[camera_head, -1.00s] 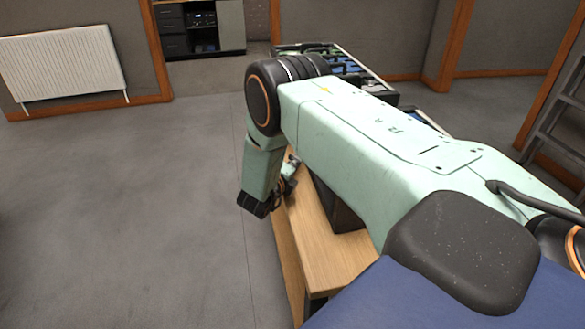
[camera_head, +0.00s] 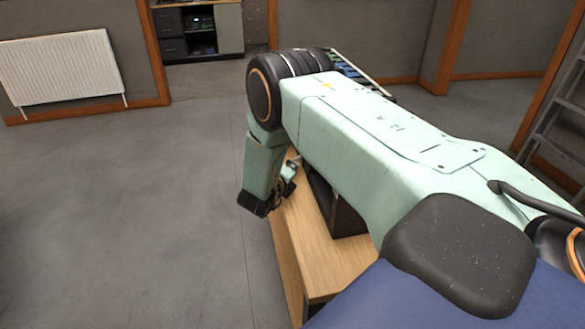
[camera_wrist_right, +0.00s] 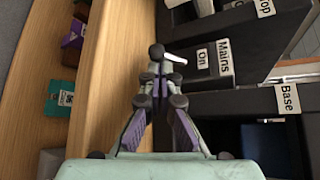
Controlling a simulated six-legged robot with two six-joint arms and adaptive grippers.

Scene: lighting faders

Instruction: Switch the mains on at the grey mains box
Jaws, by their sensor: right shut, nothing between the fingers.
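In the right wrist view, a dark grey box (camera_wrist_right: 196,88) carries white labels reading "Mains" (camera_wrist_right: 223,57) and "On" (camera_wrist_right: 202,61). I take it for the mains box. My right gripper (camera_wrist_right: 158,54) is shut and empty, its fingertips just left of the "On" label. A small pale piece shows beside the tips; I cannot tell whether it is the switch or whether they touch. In the head view my right gripper (camera_head: 289,182) shows small at the wooden desk's left edge, partly behind its wrist. My arm hides much of the box there. My left gripper is not in view.
The wooden desk (camera_head: 345,265) lies below my right arm. Labels "Base" (camera_wrist_right: 288,99) and "Top" (camera_wrist_right: 265,7) are on dark units close by. Small boxes sit on wood at the wrist view's left. Open floor (camera_head: 120,220) and a radiator (camera_head: 62,68) lie left.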

